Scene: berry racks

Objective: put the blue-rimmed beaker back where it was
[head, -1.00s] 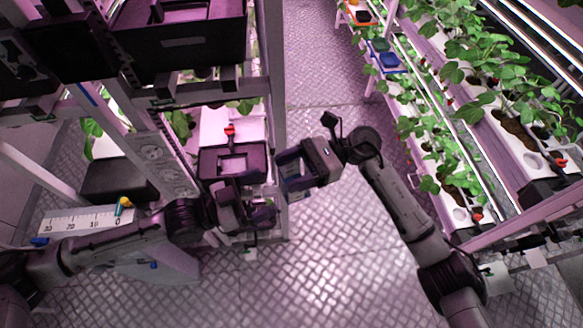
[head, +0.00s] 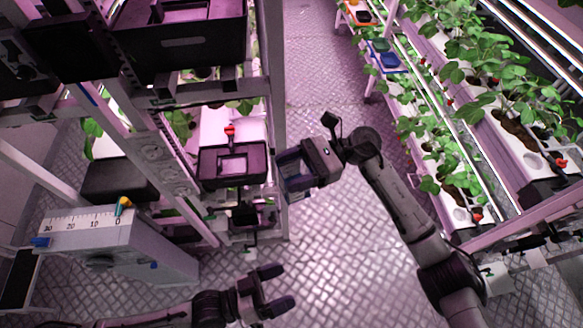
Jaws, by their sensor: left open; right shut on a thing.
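My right gripper (head: 297,172) is shut on a small bluish, see-through vessel (head: 290,170), which looks like the blue-rimmed beaker. It holds it over the aisle, just right of the left rack's post. The fingers hide much of it, and its rim is not clear. My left gripper (head: 270,291) is open and empty, low in the picture over the floor, well below the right gripper and apart from it.
A black box (head: 204,170) with a pale window sits on the left rack. A dark item (head: 243,215) is below it. A grey unit with a scale (head: 85,222) stands at lower left. Plant racks (head: 505,150) line the right. The aisle floor (head: 340,235) is clear.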

